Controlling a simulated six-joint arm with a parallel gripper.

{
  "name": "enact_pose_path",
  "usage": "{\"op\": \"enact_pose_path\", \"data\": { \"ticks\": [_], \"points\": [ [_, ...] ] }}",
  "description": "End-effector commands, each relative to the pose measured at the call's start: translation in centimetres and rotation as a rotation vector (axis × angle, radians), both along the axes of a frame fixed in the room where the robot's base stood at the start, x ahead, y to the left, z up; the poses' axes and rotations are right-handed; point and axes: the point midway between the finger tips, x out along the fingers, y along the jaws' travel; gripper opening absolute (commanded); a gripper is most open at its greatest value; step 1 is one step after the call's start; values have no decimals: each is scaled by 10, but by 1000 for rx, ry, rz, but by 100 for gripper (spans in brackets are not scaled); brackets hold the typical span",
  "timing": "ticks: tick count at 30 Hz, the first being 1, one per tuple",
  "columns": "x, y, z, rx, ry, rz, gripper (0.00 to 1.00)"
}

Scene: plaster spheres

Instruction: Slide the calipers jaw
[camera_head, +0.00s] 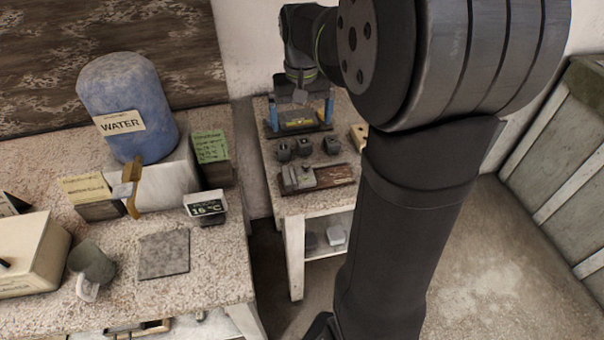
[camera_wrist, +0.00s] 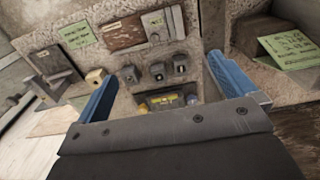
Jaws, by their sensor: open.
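My gripper (camera_head: 300,111) is open and empty above the far end of the small table. Its two blue fingers also show in the wrist view (camera_wrist: 163,76), wide apart. Between and beyond them lies a dark tray with a yellow piece (camera_wrist: 165,98) and a small shiny round thing (camera_wrist: 192,100). A grey metal fixture with an upright plate (camera_wrist: 50,66) stands at the left of the wrist view. A reddish-brown board (camera_wrist: 122,33) with grey metal blocks lies farther up, also in the head view (camera_head: 335,174). I cannot tell which of these two is the calipers. Neither touches my gripper.
Several dark blocks (camera_head: 304,146) stand between the tray and the board. A tan block (camera_wrist: 95,77) stands left of them in the wrist view. The larger table holds a blue WATER drum (camera_head: 130,95), a grey mug (camera_head: 91,262) and a flat grey plate (camera_head: 164,254).

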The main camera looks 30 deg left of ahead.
Motion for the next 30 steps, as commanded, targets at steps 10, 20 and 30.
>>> {"op": "enact_pose_path", "data": {
  "ticks": [10, 20, 30],
  "points": [
    [3, 0, 2, 0, 0, -84, 63],
    [17, 0, 12, 1, -1, -616, 41],
    [21, 0, 3, -2, 1, -789, 41]
  ]
}}
